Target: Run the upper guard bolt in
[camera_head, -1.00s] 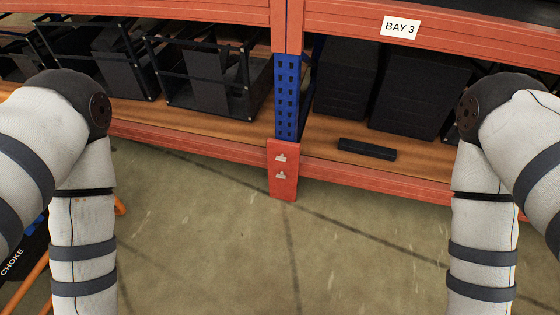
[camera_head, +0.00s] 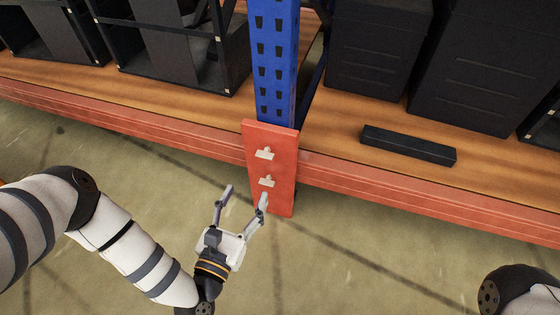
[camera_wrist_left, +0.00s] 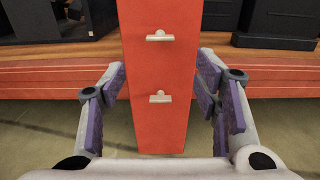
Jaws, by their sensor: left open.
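The red guard (camera_head: 286,198) stands upright at the foot of the blue rack post. The upper guard bolt (camera_head: 265,153) is a pale, wing-shaped head on the guard's front; it also shows in the left wrist view (camera_wrist_left: 160,36). A similar lower bolt (camera_head: 266,181) sits below it, and shows in the wrist view (camera_wrist_left: 160,97). I cannot tell how far either bolt stands out. My left gripper (camera_head: 245,193) is open and empty in front of the guard, low near the lower bolt. In the wrist view its fingers (camera_wrist_left: 160,88) are spread on both sides of the guard.
The blue post (camera_head: 275,60) rises behind the guard. Orange-red shelf beams (camera_head: 400,190) run to both sides. A black bar (camera_head: 408,145) lies on the wooden shelf at right, before black cases (camera_head: 380,45). The concrete floor in front is clear.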

